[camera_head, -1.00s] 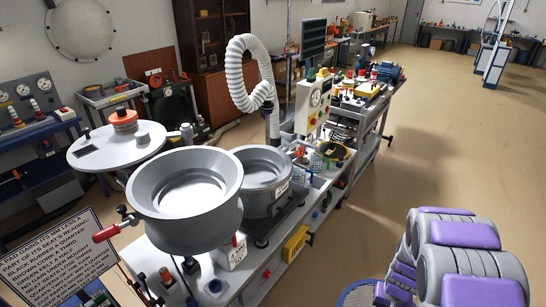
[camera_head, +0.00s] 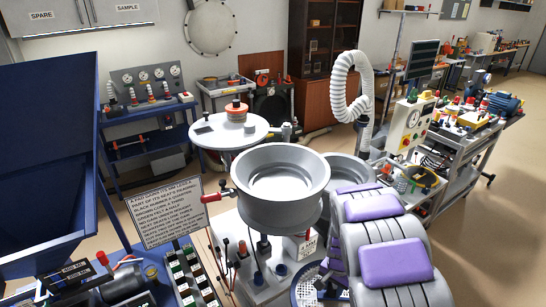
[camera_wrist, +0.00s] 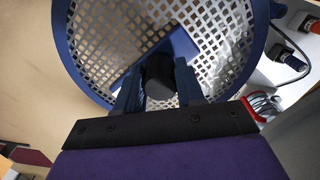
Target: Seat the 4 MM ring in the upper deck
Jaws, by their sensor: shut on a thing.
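A round sieve ring with a blue rim and a pale perforated plate (camera_wrist: 215,55) fills the upper part of the wrist view. My gripper (camera_wrist: 158,82) is shut on its dark knob, with a finger on each side. The sieve's perforated plate (camera_head: 306,288) also shows at the bottom of the head view, partly hidden by my arm. I can read no 4 MM mark on it. The upper deck appears to be the open grey bowl (camera_head: 282,178), which looks empty, above and behind the sieve in the picture. The sieve is apart from the bowl.
A second grey bowl (camera_head: 347,172) stands behind my arm. A red-handled lever (camera_head: 214,197) sticks out left of the upper bowl. A round grey lid (camera_head: 231,132) is behind it. A text sign (camera_head: 160,212) and a blue hopper (camera_head: 45,165) stand at the left.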

